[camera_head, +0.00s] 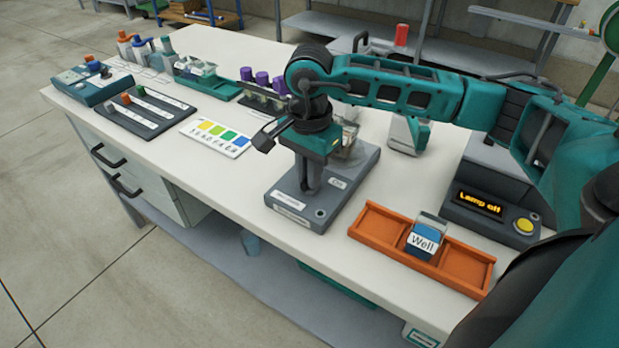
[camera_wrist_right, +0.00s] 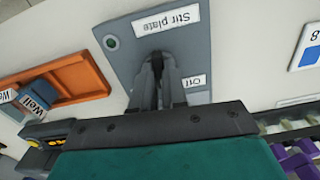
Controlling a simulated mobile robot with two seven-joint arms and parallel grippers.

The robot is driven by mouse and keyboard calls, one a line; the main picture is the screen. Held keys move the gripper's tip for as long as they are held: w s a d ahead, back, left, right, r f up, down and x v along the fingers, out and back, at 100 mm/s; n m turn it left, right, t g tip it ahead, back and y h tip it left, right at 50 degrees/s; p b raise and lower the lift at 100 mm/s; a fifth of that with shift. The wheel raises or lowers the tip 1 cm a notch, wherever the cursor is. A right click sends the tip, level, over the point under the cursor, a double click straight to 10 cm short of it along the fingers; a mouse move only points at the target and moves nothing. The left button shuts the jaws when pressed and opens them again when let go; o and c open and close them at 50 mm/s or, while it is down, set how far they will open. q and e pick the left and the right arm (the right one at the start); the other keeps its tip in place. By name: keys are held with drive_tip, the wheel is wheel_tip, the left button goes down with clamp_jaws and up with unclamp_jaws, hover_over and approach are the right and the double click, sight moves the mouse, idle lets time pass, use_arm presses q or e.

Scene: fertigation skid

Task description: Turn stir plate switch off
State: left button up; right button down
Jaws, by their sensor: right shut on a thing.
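The grey stir plate (camera_head: 345,195) sits near the front edge of the bench, with white labels and a small round greenish spot on its top. It also shows in the wrist view (camera_wrist_right: 128,65), where its "Stir plate" label reads upside down. My right gripper (camera_head: 310,188) points down onto the plate's front part. Its fingers (camera_wrist_right: 158,85) are close together around a small dark piece, seemingly the switch, which they mostly hide. A short label (camera_wrist_right: 190,82) beside the fingers is partly covered. I cannot read the switch's position. My left gripper is not in view.
A clear vessel (camera_head: 352,145) stands at the plate's back, partly behind my gripper. An orange tray (camera_head: 465,265) with a blue "Well" box (camera_head: 424,240) lies to the right. A "Lamp off" display unit (camera_head: 485,212) stands behind it. A colour chart (camera_head: 215,137) lies to the left.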

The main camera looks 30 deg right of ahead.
drive_tip(key=shift+f+n+b, duration=0.2)
drive_tip(key=shift+n+b, duration=0.35)
drive_tip(key=shift+n, duration=0.45)
drive_tip(key=shift+n+b, duration=0.6)
drive_tip(key=shift+n, duration=0.3)
drive_tip(key=n+b, duration=0.2)
drive_tip(key=n, duration=0.1)
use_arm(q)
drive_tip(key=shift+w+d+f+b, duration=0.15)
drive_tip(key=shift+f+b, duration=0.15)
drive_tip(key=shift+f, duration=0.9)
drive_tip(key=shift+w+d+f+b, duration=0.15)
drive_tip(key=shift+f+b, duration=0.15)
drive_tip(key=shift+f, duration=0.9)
use_arm(e)
drive_tip(key=shift+r+n, duration=0.15)
drive_tip(key=shift+n, duration=1.35)
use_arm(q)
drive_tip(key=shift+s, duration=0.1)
use_arm(e)
drive_tip(key=c, duration=1.2)
unclamp_jaws()
use_arm(q)
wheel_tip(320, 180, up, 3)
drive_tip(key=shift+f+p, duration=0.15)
drive_tip(key=shift+p, duration=1.1)
use_arm(e)
drive_tip(key=shift+o, duration=0.2)
wheel_tip(320, 180, up, 13)
